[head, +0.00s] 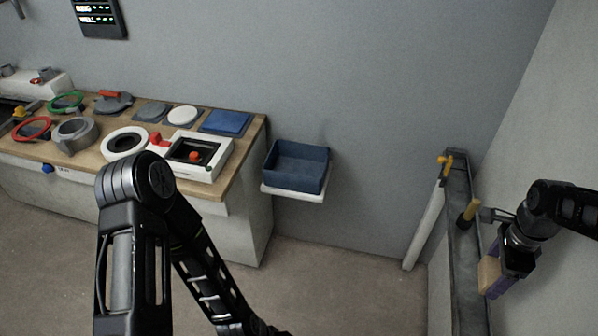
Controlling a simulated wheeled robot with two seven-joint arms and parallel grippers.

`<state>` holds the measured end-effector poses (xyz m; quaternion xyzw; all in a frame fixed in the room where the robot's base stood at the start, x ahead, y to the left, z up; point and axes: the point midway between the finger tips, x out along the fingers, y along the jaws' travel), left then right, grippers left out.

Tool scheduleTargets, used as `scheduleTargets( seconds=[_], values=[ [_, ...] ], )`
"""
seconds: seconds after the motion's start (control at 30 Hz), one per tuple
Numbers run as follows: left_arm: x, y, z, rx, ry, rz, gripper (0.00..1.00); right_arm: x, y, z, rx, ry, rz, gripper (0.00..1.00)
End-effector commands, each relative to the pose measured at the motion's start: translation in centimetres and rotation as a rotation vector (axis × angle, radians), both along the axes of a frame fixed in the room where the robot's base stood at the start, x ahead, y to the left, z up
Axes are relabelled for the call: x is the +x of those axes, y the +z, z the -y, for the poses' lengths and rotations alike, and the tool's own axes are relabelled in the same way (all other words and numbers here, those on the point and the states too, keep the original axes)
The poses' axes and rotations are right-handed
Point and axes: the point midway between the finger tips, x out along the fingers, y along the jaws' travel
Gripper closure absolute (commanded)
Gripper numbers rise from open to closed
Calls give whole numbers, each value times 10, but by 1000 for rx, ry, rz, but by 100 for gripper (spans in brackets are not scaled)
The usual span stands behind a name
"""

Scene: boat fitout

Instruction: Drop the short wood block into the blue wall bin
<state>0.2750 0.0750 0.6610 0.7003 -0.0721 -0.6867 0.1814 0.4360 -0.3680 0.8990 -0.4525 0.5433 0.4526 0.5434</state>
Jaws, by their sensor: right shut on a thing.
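The blue wall bin (297,181) stands on a small white shelf against the grey wall, right of the bench. Its open top faces up and the inside that I can see looks empty. My right gripper (497,275) is at the far right, well away from the bin and lower in the picture. It is shut on the short wood block (488,274), a pale tan piece at its left side, partly hidden by the gripper. My left arm crosses the lower left, but its gripper is not visible.
A wooden-topped bench (245,160) on the left carries round hatches, plates and a white framed panel (205,170). A dark ledge (463,260) with a yellow-handled valve (445,163) and a tan peg (468,212) runs beside my right gripper. The floor between bin and ledge is clear.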

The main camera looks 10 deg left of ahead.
Motion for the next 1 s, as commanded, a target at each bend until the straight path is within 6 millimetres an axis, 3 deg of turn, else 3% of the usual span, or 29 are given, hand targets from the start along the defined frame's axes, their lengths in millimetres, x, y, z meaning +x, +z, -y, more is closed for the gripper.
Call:
scheduleTargets(
  seconds=[0.37,0.53,0.67,1.0],
  values=[
    [0,0,0,0,0,0,64,2,1,-2,1,22,1,70],
    [0,0,0,0,0,0,64,14,4,-16,4,184,2,70],
    [0,0,0,0,0,0,64,32,11,-40,7,445,4,70],
    [0,0,0,0,0,0,64,80,36,-132,5,1371,7,70]
  ],
)
